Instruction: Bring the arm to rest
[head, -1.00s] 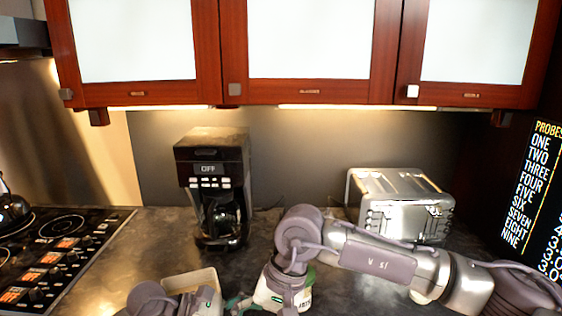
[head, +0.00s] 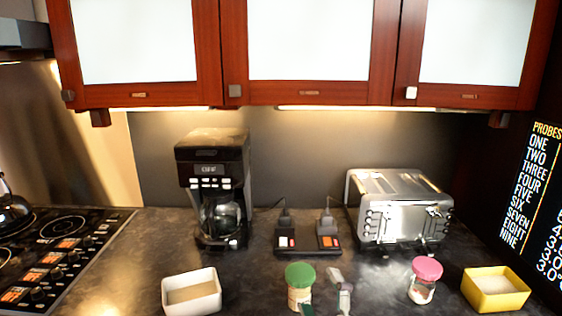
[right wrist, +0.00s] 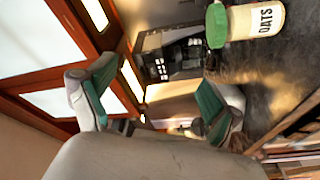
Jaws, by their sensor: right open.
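My right gripper (right wrist: 158,84) is open, with its two green-padded fingers spread wide and nothing between them in the right wrist view. In the head view, only small grey and green parts of the right gripper (head: 327,302) show at the bottom edge, just right of the jar with the green lid (head: 300,287). The oats jar (right wrist: 255,23) stands apart from the fingers in the right wrist view. The rest of my right arm is out of the head view. My left gripper is not in view.
A coffee maker (head: 213,190), a power strip (head: 308,249) and a toaster (head: 398,210) stand at the back of the counter. A white bowl (head: 191,291), a pink-lidded jar (head: 424,281) and a yellow bowl (head: 496,289) are in front. Cabinets (head: 310,94) hang above.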

